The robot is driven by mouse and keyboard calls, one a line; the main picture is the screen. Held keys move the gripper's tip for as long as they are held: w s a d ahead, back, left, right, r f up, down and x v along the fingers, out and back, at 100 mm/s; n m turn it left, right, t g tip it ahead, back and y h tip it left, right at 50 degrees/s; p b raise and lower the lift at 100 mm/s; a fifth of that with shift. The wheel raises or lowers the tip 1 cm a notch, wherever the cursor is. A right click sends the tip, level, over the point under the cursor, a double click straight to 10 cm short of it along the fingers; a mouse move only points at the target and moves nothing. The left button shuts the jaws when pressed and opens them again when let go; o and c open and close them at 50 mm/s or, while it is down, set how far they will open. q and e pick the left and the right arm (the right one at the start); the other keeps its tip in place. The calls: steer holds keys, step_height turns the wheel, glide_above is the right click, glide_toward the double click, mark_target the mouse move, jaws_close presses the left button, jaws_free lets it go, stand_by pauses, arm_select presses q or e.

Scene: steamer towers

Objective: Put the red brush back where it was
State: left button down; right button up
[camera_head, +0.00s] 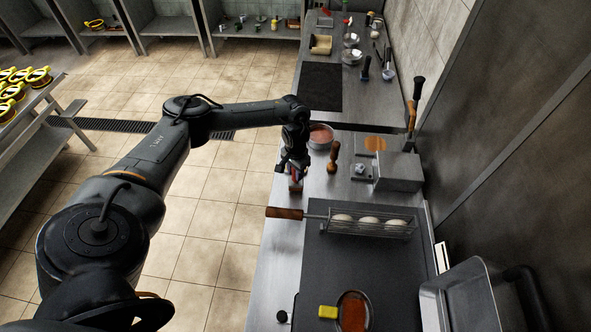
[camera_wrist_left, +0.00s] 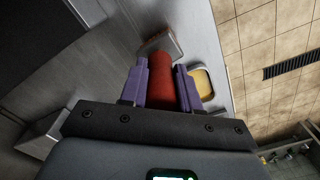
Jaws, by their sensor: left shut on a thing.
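My left gripper (camera_head: 295,178) is over the left edge of the metal counter in the head view. It is shut on the red brush. In the left wrist view the brush's red rounded body (camera_wrist_left: 163,82) sits between the two purple fingers of the gripper (camera_wrist_left: 161,88). A pale grey-brown block (camera_wrist_left: 160,43) shows at the far end of the red body. In the head view the brush is small and mostly hidden by the gripper. Whether it touches the counter is not clear. My right gripper does not show.
A bowl of reddish food (camera_head: 320,135) and a wooden-handled tool (camera_head: 333,157) stand just beyond the gripper. A wire basket (camera_head: 372,227) with white round items lies on the dark griddle (camera_head: 385,280). A yellow-handled pan (camera_head: 352,312) is nearer. A yellow-filled container (camera_wrist_left: 202,84) shows beside the fingers.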

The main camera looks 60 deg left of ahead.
arm_select(q)
steer(key=shift+f+b, duration=0.3)
steer(key=shift+f, duration=0.45)
stand_by(0.7)
steer(key=c, duration=0.7)
jaws_free()
steer(key=shift+c, duration=0.2)
step_height(320, 180, up, 11)
steer(key=shift+f+p, duration=0.1)
steer(key=shift+p, duration=0.3)
